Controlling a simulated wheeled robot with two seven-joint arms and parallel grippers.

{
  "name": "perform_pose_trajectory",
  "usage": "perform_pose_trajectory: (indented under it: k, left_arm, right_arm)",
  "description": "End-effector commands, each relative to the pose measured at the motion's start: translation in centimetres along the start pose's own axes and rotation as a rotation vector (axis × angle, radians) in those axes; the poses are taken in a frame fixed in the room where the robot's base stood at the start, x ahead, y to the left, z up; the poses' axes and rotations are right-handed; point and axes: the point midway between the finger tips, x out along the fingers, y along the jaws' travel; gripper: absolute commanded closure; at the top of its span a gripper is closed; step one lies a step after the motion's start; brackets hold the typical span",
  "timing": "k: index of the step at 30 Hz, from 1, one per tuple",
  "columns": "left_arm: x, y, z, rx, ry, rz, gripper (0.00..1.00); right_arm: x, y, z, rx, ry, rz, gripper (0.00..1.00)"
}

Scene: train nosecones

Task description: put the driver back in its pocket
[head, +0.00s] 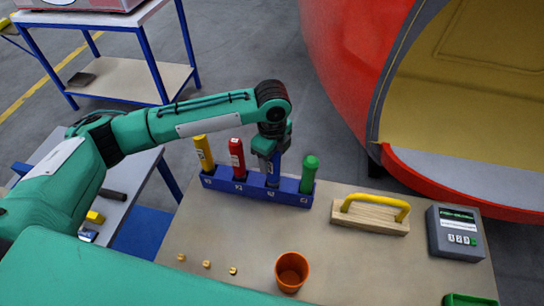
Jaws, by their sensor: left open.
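A blue holder (224,186) with numbered pockets stands at the back left of the workbench. A yellow-handled driver (203,153), a red one (237,158) and a green one (309,174) stand upright in it. A blue driver (273,177) stands in the third pocket from the left, between the red and green ones. My left gripper (273,156) is open, pointing down at the top of the blue driver. Its fingers hide the upper handle, and I cannot tell whether they touch it. My right gripper is out of view.
On the workbench (225,235) are a wooden block with a yellow handle (370,216), a grey meter box (455,232), an orange cup (291,271) and small brass pieces (207,264). A red nosecone (345,60) stands behind. The bench middle is clear.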

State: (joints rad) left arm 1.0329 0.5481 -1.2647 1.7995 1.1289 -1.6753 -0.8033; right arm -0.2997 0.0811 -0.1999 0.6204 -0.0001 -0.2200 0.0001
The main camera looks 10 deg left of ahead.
Motion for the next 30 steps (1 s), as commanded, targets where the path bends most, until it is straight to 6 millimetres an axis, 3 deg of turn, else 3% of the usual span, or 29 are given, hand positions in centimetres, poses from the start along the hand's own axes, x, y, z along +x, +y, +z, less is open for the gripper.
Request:
perform_pose_trajectory:
  k: [18,30]
  left_arm:
    - [-10.8,-0.1,0.0,0.001,0.0,-0.003,0.45]
    - [-11.9,0.0,0.0,0.0,0.001,0.0,0.45]
  right_arm:
    - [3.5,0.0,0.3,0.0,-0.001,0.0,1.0]
    - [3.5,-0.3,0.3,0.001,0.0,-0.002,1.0]
